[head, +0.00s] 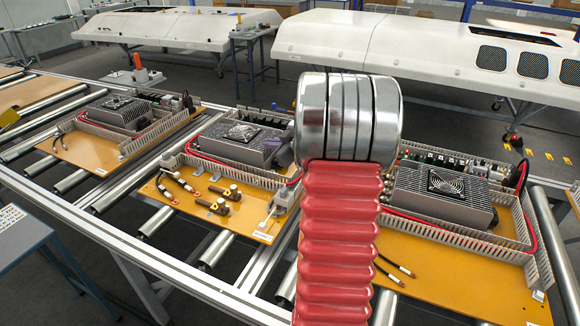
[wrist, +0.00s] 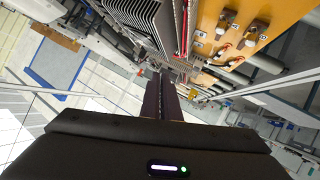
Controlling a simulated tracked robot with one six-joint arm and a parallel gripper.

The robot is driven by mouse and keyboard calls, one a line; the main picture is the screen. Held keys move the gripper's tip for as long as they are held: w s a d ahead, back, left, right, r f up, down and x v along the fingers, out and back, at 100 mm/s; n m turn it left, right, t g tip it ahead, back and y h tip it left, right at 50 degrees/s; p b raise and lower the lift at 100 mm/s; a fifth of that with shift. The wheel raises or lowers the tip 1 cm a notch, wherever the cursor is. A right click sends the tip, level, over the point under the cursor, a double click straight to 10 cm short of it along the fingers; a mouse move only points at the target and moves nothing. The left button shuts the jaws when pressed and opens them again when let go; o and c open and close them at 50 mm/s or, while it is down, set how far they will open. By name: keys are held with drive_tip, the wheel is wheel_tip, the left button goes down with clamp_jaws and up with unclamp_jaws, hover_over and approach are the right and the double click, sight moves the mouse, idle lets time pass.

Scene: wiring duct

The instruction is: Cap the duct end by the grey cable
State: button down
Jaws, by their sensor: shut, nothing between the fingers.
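My gripper (wrist: 161,88) shows in the wrist view as two dark fingers pressed together, with nothing between them. They point toward the edge of a board with a finned grey unit and a red cable. In the head view my arm hides much of the gripper. Beige slotted wiring duct (head: 228,174) runs around the finned unit on the middle board, with a red cable along it. More slotted duct (head: 470,241) edges the right board.
The orange middle board (head: 222,222) carries several brass-and-brown fittings (head: 228,196) and short black leads. A left board (head: 90,150) has another finned unit. The boards rest on a roller conveyor (head: 110,229). White vehicle-like shells (head: 350,45) stand behind.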

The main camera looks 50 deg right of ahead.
drive_tip(key=s+a+r+m+g+h, duration=0.1)
drive_tip(key=a+r+m+h, duration=0.1)
drive_tip(key=a+r, duration=0.55)
drive_tip(key=s+a+r+m+g+h, duration=0.15)
drive_tip(key=a+r, duration=0.35)
drive_tip(key=a, duration=0.5)
drive_tip(key=s+a+f+g+y, duration=0.2)
drive_tip(key=s+a+f+y, duration=0.1)
drive_tip(key=s+a, duration=0.8)
drive_tip(key=s+a+f+n+g+y, duration=0.1)
drive_tip(key=s+a+f+g+y, duration=0.2)
drive_tip(key=s+a, duration=0.8)
drive_tip(key=a+f, duration=0.1)
drive_tip(key=a, duration=0.5)
drive_tip(key=shift+a, duration=0.25)
drive_tip(key=shift+d, duration=0.1)
